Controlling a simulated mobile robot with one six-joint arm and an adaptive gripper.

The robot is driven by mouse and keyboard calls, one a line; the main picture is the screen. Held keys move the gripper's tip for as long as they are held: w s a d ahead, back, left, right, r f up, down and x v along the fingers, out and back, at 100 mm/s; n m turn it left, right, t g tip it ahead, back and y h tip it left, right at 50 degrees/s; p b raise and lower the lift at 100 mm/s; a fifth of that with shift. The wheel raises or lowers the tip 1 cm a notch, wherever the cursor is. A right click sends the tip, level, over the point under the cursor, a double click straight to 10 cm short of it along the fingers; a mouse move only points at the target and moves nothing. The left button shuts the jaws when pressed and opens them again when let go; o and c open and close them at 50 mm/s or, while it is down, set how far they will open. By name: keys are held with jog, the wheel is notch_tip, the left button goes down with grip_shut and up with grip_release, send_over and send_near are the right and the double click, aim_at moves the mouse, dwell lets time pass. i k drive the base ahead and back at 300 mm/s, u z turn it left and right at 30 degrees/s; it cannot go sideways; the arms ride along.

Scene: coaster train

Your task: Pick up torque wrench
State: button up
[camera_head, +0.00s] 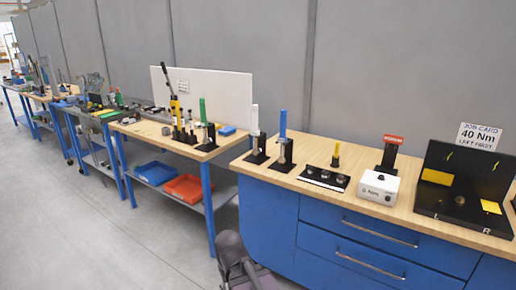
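Several upright tools stand in black holders, and I cannot tell for certain which is the torque wrench. On the blue cabinet's wooden top stand a blue-handled tool (283,125) and, to its left, a white-handled tool (255,119). On the bench further left stand a green-handled tool (203,109) and a yellow tool with a dark shaft (175,108). A dark grey part of my own arm shows at the bottom, in front of the cabinet, well away from these tools. No gripper fingers can be made out.
A black fixture (440,203), a job card (479,136) reading "40 Nm", a small white box (378,187) and a black socket tray (323,179) occupy the cabinet top. Blue (155,173) and red (183,188) bins sit on a low shelf. Floor (80,240) at left is clear.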

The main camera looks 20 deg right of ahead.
aim_at(254, 131)
jog(key=u, duration=0.25)
jog(key=k, duration=0.3)
jog(key=z, duration=1.35)
jog(key=i, duration=1)
jog(key=z, duration=0.05)
